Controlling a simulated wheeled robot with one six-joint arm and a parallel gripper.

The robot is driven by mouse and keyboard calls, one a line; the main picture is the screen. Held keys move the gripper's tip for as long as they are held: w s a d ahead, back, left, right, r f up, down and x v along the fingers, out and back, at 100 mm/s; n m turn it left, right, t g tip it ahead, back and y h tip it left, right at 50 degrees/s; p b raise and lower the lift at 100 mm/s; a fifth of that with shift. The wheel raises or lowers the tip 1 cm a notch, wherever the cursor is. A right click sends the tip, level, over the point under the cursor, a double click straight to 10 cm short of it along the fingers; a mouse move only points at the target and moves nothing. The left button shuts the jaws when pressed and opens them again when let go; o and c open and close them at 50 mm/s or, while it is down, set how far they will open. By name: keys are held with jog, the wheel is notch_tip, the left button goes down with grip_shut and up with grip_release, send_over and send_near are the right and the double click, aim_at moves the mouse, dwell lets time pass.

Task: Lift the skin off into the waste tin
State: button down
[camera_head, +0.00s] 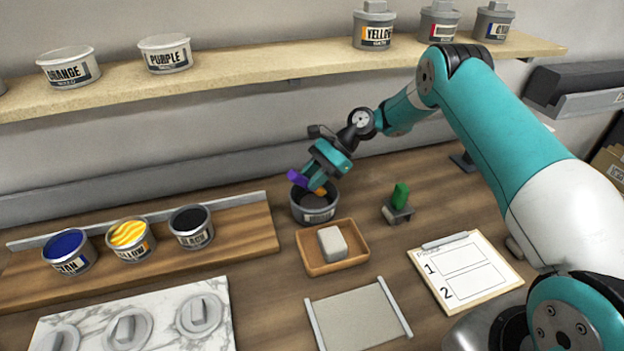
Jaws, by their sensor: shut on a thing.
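My gripper (309,183) is at the end of my teal arm, low over the round grey waste tin (315,214). It is shut on a small purple thing (297,178), which sticks out on its left. A small orange bit (320,191) shows just under the jaws, over the tin's mouth; I cannot tell if it is part of the held thing or skin. The tin's inside looks dark and is partly hidden. The yellow ink tin (131,239) stands open at left, its surface yellow with pale wavy streaks.
A cyan tin (68,252) and a black tin (192,228) flank the yellow one on a wooden rack (252,227). A brown tray (346,268) with a pale block stands before the waste tin. A green-topped holder (399,204) and a clipboard (465,271) are at right.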

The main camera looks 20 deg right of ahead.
notch_tip(320, 180, up, 7)
jog(key=p, duration=0.5)
